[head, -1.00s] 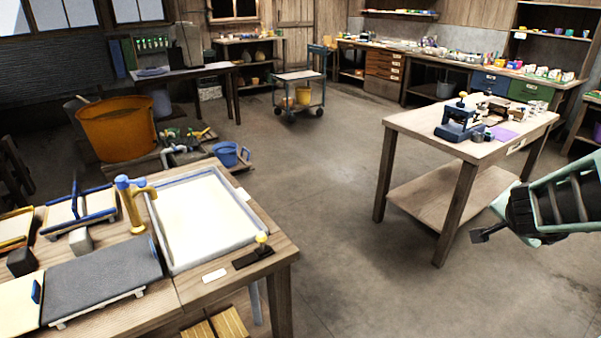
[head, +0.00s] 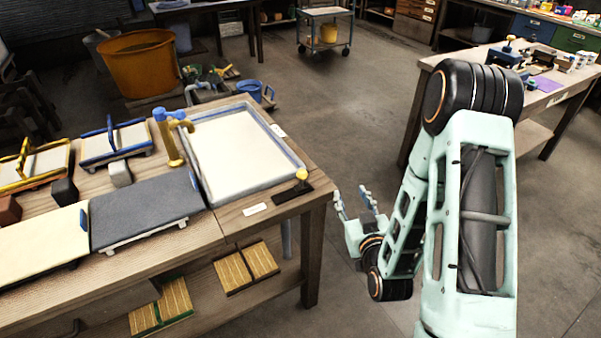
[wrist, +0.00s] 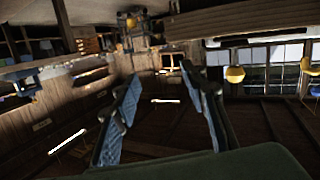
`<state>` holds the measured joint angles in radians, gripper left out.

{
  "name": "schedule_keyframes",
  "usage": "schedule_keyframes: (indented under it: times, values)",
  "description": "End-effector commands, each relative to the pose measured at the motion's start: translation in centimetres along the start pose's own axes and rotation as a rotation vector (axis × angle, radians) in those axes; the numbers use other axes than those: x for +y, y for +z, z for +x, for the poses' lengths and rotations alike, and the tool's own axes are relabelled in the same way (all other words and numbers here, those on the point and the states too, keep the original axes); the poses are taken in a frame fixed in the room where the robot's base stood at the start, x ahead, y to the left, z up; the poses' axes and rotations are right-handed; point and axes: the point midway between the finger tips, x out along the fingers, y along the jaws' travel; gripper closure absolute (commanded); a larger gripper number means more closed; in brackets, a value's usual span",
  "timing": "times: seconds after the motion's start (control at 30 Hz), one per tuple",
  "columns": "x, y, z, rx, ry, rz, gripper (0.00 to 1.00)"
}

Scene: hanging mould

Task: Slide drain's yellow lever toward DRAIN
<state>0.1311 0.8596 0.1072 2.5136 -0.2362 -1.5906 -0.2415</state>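The drain's yellow lever (head: 302,174) is a small yellow knob on a dark plate (head: 290,194). It stands at the front right corner of the wooden table, by the blue-grey rimmed basin (head: 205,188) with its pale inside. My gripper (head: 351,191) is just right of the table corner, apart from the lever, with its fingers pointing up in the head view. The fingers are spread and empty, as the wrist view (wrist: 158,75) also shows. I cannot read any DRAIN marking or tell the lever's setting.
A blank-looking white label (head: 255,209) lies left of the lever plate. A brass tap with a blue top (head: 170,135) stands at the basin's left. A dark grey board (head: 145,212) lies farther left. Another wooden table (head: 480,62) is at the back right. Open floor lies between the tables.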

Motion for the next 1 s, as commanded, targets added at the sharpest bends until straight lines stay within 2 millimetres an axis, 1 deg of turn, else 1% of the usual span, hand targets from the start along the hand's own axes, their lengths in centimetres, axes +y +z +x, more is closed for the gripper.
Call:
schedule_keyframes:
  times: [0.03,0.1,0.2,0.27,0.37,0.47,0.87,1.0]
  values:
    - [-2.5,0.1,-0.6,0.033,-0.057,0.065,0.60]
    - [-5.3,-0.7,-1.5,0.086,-0.123,0.147,0.60]
    - [-7.6,-1.8,-2.4,0.140,-0.180,0.232,0.60]
    - [-8.3,-2.2,-2.8,0.160,-0.199,0.264,0.60]
    - [-8.8,-2.5,-2.9,0.175,-0.210,0.284,0.60]
    - [-8.9,-2.5,-2.6,0.179,-0.212,0.283,0.60]
    - [-9.3,-2.8,-0.1,0.179,-0.211,0.278,0.60]
    - [-9.5,-2.9,1.1,0.179,-0.211,0.278,0.60]
